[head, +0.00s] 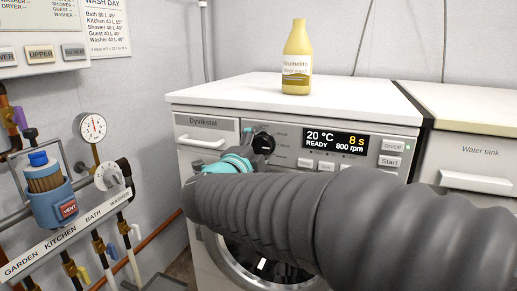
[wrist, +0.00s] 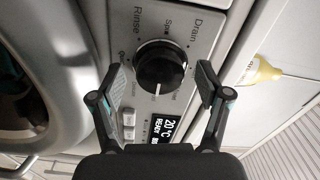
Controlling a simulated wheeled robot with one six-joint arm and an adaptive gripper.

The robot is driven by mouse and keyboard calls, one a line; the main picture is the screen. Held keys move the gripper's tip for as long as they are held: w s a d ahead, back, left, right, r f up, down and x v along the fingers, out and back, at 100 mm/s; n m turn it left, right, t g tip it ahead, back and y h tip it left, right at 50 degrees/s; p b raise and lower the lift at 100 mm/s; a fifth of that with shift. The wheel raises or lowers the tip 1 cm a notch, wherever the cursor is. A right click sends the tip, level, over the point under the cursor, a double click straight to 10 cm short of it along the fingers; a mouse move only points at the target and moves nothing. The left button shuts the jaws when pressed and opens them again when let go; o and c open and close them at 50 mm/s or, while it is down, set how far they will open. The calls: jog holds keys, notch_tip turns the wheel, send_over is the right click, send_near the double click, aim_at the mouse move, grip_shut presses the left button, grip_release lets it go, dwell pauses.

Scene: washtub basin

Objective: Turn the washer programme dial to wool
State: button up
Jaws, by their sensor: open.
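The washer programme dial (wrist: 161,66) is a round black knob with a white pointer line, on the washer's pale control panel. In the wrist view it lies between the two open fingers of my gripper (wrist: 162,85), with a gap visible on both sides. Labels "Rinse", "Spin" and "Drain" show around it; others are hidden or too small to read. In the head view the dial (head: 263,142) shows just beyond my gripper (head: 243,150), partly covered by it. The washer (head: 290,92) display (head: 336,140) reads 20 °C, READY, 800 rpm, 8 s.
A yellow bottle (head: 297,58) stands on the washer top. A water tank cabinet (head: 480,150) is at right. Pipes, a gauge (head: 93,128) and a blue vent unit (head: 50,190) are on the left wall. On/Off and Start buttons (head: 391,162) sit right of the display.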

jog(key=shift+s, duration=0.1)
jog(key=v, duration=1.1)
jog(key=shift+s+a, duration=0.15)
jog(key=shift+s, duration=0.25)
